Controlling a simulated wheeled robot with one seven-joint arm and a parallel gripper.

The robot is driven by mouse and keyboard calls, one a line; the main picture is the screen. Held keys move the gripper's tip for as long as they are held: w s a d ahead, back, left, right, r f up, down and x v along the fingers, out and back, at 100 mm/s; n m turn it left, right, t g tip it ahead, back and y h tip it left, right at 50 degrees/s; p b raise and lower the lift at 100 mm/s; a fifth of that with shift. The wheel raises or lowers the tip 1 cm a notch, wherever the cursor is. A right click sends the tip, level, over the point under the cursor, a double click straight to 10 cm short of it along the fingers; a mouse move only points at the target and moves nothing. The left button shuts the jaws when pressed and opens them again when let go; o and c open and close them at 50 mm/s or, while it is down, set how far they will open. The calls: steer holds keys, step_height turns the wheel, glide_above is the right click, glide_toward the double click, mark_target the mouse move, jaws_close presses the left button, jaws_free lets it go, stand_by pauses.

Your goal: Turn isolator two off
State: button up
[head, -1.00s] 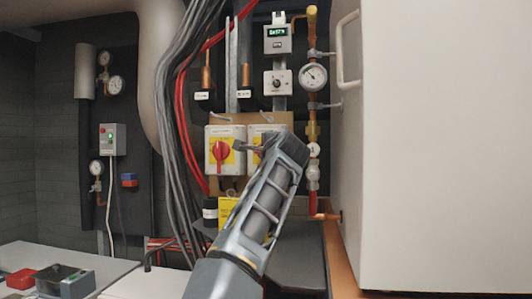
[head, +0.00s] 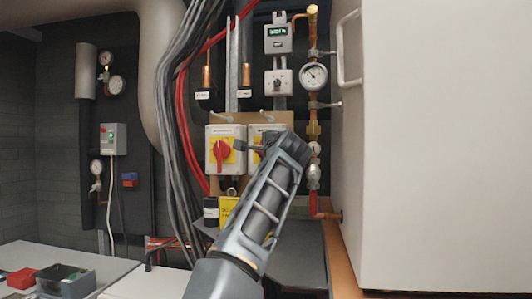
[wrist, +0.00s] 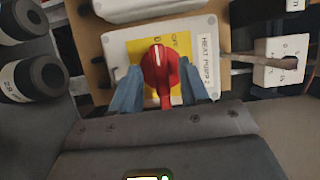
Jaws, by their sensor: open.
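Isolator two is a pale box (wrist: 120,48) with a yellow plate, a red rotary knob (wrist: 160,74) and a label that reads HEAT PUMP 2, in the wrist view. The knob's handle runs roughly up and down in that picture, with a white mark near its top end. My gripper (wrist: 160,90) is open, with one blue-grey finger on each side of the knob; I cannot tell whether they touch it. In the head view, my gripper hides most of the right-hand isolator (head: 256,131), its knob included.
The other isolator (head: 212,137), with its own red knob, stands close on the left. Grey and red cables (head: 172,120) hang left of it. A pressure gauge (head: 313,76) on a copper pipe and a large white cabinet (head: 430,150) stand on the right.

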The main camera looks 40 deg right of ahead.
steer(key=b+v, duration=0.2)
steer(key=v, duration=0.5)
steer(key=shift+s, duration=0.2)
steer(key=shift+a, duration=0.15)
